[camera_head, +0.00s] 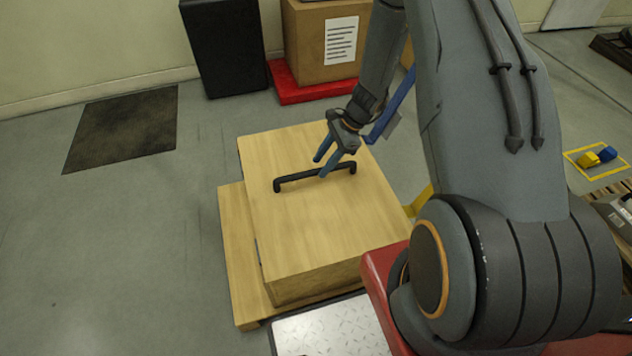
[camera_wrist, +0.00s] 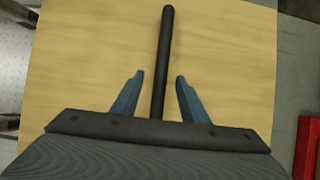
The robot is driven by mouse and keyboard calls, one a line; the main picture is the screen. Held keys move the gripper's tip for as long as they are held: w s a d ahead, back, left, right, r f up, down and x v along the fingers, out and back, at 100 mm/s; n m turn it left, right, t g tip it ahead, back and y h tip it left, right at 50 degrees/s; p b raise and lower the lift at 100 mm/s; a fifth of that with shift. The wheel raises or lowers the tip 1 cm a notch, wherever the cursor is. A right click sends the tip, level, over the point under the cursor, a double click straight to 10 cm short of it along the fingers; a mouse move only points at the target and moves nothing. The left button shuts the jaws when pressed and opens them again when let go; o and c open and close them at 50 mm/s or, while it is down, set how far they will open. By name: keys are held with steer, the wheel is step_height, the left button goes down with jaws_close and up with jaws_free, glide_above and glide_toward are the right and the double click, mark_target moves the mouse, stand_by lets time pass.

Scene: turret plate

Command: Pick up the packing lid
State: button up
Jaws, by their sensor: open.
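The packing lid (camera_head: 300,235) is a light wooden top on a low wooden box, with a black bar handle (camera_head: 300,178) across its middle. The lid also fills most of the wrist view (camera_wrist: 80,60). My gripper (camera_head: 327,162) is open, with its blue fingers at the right part of the handle. In the wrist view my gripper (camera_wrist: 159,76) has one finger on each side of the black handle (camera_wrist: 166,50), with gaps on both sides. I cannot tell the exact height of the fingertips against the bar. The handle's near end is hidden behind my gripper body in the wrist view.
The box stands on a wooden pallet (camera_head: 237,255). A black cabinet (camera_head: 228,45) and a cardboard box (camera_head: 312,40) on a red base (camera_head: 300,88) stand behind. A dark mat (camera_head: 122,128) lies at left.

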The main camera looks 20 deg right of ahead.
mark_target(317, 169)
steer(key=x, duration=0.4)
steer(key=shift+w+a+f, duration=0.1)
steer(key=shift+a+f, duration=0.05)
steer(key=shift+f, duration=0.15)
steer(key=shift+c, duration=0.4)
jaws_close()
steer(key=shift+w+r, duration=0.1)
stand_by(0.6)
